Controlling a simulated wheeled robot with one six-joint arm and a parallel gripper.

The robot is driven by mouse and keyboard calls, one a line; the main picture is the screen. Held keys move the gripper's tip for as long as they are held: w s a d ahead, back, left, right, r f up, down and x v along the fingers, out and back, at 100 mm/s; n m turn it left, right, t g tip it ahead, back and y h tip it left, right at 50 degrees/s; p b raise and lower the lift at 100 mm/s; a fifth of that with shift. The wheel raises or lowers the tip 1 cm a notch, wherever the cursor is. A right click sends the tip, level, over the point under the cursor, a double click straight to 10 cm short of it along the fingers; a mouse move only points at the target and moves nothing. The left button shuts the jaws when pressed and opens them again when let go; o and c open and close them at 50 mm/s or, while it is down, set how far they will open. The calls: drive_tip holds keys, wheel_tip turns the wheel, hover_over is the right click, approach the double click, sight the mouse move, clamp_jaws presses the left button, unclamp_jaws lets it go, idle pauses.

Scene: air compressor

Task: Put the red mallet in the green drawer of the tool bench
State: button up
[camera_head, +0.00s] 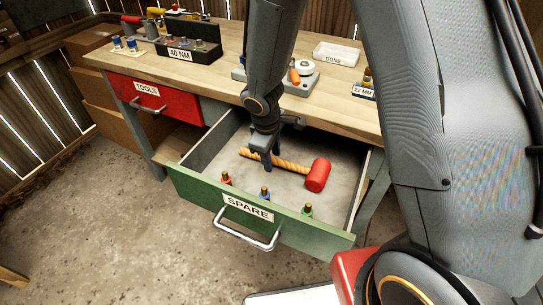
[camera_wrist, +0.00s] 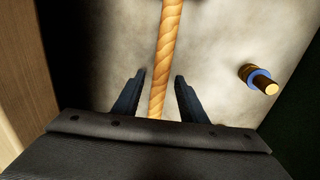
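The red mallet (camera_head: 318,174) lies in the open green drawer (camera_head: 190,190), which is labelled SPARE. Its head is toward the drawer's right side, and its twisted tan handle points left. My gripper (camera_head: 271,168) is down inside the drawer at the handle. In the wrist view the handle (camera_wrist: 160,85) runs between the two fingers of my gripper (camera_wrist: 158,80), with a gap on each side. The gripper is open. The mallet's head is outside the wrist view.
Three small brass fittings with red (camera_head: 226,179), blue (camera_head: 265,193) and green (camera_head: 307,210) bands stand near the drawer's front. A red drawer (camera_head: 180,106) labelled TOOLS is shut at left. The bench top (camera_head: 225,60) holds a 40 NM rack (camera_head: 180,54) and a DONE tray (camera_head: 337,54).

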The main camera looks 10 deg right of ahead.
drive_tip(key=shift+f, duration=0.15)
idle(0.3)
wheel_tip(320, 180, up, 7)
drive_tip(key=s+d+r+m+g, duration=0.1)
drive_tip(key=s+d+r+m, duration=0.3)
drive_tip(key=s, duration=0.4)
drive_tip(key=s+d+r+m+y, duration=0.1)
drive_tip(key=s+d+r+m, duration=0.3)
drive_tip(key=s+d+m, duration=0.2)
drive_tip(key=shift+s+d+r+m+g, duration=0.25)
drive_tip(key=shift+s+r+m+g, duration=0.15)
drive_tip(key=shift+s+m, duration=0.5)
